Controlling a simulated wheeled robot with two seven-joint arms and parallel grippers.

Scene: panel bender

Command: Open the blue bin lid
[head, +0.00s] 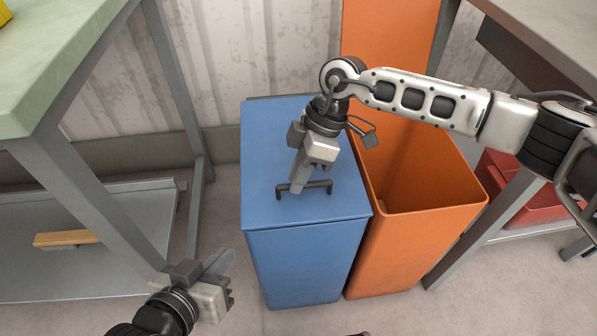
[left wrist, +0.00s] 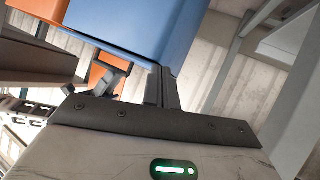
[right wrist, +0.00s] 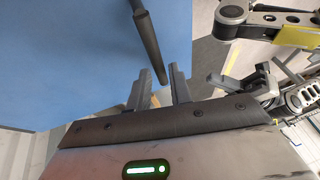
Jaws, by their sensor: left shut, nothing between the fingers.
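The blue bin (head: 300,262) stands on the floor with its flat blue lid (head: 272,150) closed. A dark bar handle (head: 318,188) sits near the lid's front edge; it also shows in the right wrist view (right wrist: 147,35). My right gripper (head: 297,184) points down at the handle. My left gripper (head: 224,264) is shut and empty, low in front of the bin's left side. Its fingers show in the left wrist view (left wrist: 162,82), with the blue bin beyond.
An orange bin (head: 410,250) with its lid (head: 385,45) raised stands right beside the blue bin. A green-topped workbench (head: 60,60) with a lower shelf (head: 110,235) is at left. A table (head: 555,40) is at right, with red boxes (head: 515,185) below.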

